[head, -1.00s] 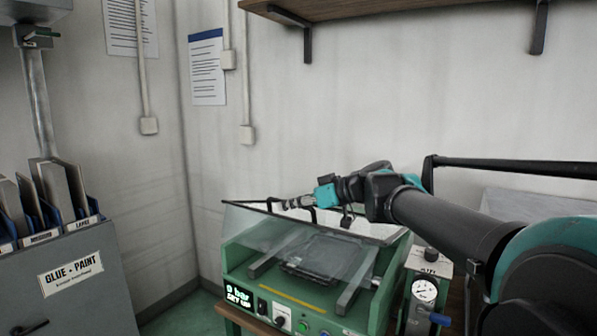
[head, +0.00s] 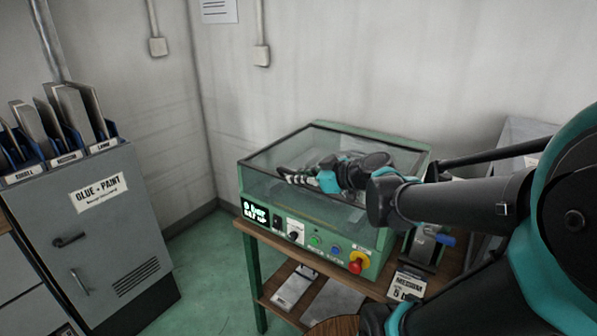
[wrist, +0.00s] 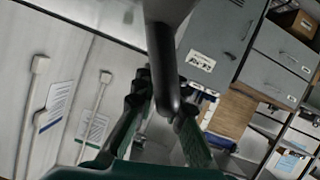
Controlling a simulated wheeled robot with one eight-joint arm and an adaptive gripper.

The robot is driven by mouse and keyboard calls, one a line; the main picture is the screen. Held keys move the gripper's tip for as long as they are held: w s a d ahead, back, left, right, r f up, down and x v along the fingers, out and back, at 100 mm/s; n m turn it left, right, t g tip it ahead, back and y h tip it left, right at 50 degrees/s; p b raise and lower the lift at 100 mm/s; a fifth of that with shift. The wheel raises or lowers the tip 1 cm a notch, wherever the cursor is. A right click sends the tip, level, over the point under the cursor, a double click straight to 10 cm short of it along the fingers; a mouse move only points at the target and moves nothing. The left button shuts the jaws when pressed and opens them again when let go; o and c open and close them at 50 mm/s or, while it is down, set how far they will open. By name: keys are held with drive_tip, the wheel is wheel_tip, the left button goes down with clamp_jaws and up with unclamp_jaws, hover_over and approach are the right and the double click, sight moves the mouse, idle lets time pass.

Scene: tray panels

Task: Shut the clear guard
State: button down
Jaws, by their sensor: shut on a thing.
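The clear guard (head: 265,180) is a transparent cover with a dark edge frame on the green machine (head: 335,243). It lies low over the machine bed, with its top roughly level; I cannot tell whether it is fully seated. My gripper (head: 287,177) is at the guard's front edge. In the wrist view, my gripper (wrist: 164,103) has its fingers on both sides of a dark round bar, the guard's handle (wrist: 162,55), and is shut on it. My arm hides the right part of the guard.
The machine stands on a wooden table with a red stop button (head: 357,262) at its front right. A grey cabinet (head: 95,225) with upright panels stands at left. A gauge unit (head: 428,245) is at right. Green floor (head: 200,265) is clear between cabinet and table.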

drive_tip(key=shift+s+f, duration=0.3)
drive_tip(key=c, duration=1.6)
unclamp_jaws()
drive_tip(key=shift+o, duration=0.2)
drive_tip(key=v, duration=1.1)
drive_tip(key=shift+d+r, duration=0.4)
